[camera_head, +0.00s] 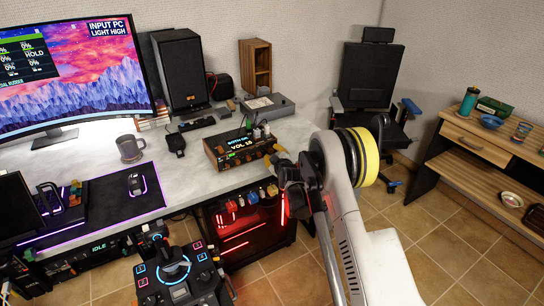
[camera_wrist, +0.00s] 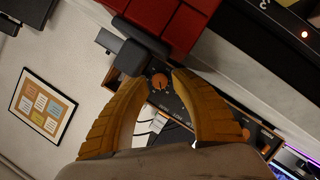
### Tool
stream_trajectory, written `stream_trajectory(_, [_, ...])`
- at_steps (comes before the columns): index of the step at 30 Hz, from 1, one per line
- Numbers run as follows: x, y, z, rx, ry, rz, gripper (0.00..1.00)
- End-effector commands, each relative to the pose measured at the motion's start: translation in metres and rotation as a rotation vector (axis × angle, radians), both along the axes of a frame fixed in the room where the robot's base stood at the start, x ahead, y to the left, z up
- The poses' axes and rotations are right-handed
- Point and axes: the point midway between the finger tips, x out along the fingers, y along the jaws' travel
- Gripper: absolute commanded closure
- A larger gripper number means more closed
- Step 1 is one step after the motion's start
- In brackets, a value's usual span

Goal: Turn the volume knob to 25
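The small audio box (camera_head: 240,146) sits on the right end of the desk, its lit display reading "VOL 18" under a smaller line. My gripper (camera_head: 281,158) is at the box's right front corner, with its yellow fingers partly hidden by the arm. In the wrist view, an orange knob (camera_wrist: 160,82) on the dark panel shows between the tips of my gripper (camera_wrist: 161,77). The fingers are apart, with a gap to the knob visible on the right. A black part overlaps the left fingertip. I cannot tell whether this orange knob is the volume knob.
Plugs and small switches stand on top of the box. A speaker (camera_head: 181,68), a grey mug (camera_head: 130,149) and a monitor (camera_head: 75,70) are on the desk (camera_head: 185,170). A red-lit computer case (camera_head: 250,230) is below. An office chair (camera_head: 368,80) stands behind the arm.

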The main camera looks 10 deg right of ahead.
Motion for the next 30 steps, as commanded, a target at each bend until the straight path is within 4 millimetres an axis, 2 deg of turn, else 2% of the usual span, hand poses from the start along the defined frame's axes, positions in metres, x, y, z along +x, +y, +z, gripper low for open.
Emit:
stream_trajectory(4, [0.0110,0.0006,-0.0040,0.001,0.000,0.000,0.70])
stream_trajectory(13, [0.0129,0.0006,-0.0031,0.002,0.000,-0.001,0.71])
stream_trajectory(16, [0.0128,0.0005,-0.0031,0.002,0.000,-0.001,1.00])
stream_trajectory(30, [0.0128,-0.0002,-0.0030,0.035,0.012,-0.002,1.00])
